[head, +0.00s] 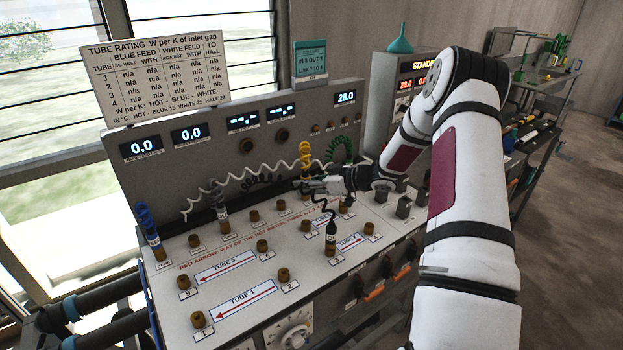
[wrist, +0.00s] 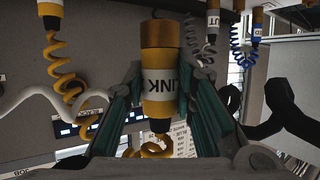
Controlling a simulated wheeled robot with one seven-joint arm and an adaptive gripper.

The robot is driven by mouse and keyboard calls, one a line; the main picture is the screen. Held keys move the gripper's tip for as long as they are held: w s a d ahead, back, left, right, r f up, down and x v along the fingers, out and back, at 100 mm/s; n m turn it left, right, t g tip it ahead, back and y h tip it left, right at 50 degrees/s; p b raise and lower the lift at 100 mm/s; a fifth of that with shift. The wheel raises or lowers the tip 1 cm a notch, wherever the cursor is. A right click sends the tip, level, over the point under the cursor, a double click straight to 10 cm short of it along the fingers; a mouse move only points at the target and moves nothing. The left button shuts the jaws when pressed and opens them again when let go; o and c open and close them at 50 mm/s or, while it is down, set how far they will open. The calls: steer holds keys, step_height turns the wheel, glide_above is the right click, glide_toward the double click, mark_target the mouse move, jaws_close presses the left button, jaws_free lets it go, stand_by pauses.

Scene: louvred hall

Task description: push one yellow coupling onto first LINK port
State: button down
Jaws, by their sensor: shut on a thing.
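My gripper (wrist: 160,88) is shut on a yellow coupling (wrist: 158,98) with a white LINK label, which reads upside down in the wrist view. A brass cylinder (wrist: 164,36) lines up with the coupling's upper end there. I cannot tell whether it is the coupling's own collar or a port. In the head view my gripper (head: 312,185) is over the back middle of the panel, and a yellow coil (head: 305,155) rises behind it. The held coupling and the spot under it are hidden there. Another yellow coupling (wrist: 50,14) shows at upper left in the wrist view.
A black-hosed coupling (head: 331,236) stands upright near my gripper. A grey coupling (head: 222,214) and a blue coupling (head: 152,240) stand to the left. Several brass ports, including one at the front left (head: 198,319), dot the white panel. A white coiled lead crosses behind.

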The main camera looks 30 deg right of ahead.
steer(key=shift+f+b, duration=1)
steer(key=shift+f, duration=2.45)
steer(key=shift+f, duration=0.35)
steer(key=shift+f+b, duration=0.4)
steer(key=shift+f, duration=0.95)
steer(key=c, duration=1.2)
jaws_free()
steer(key=shift+c, duration=0.2)
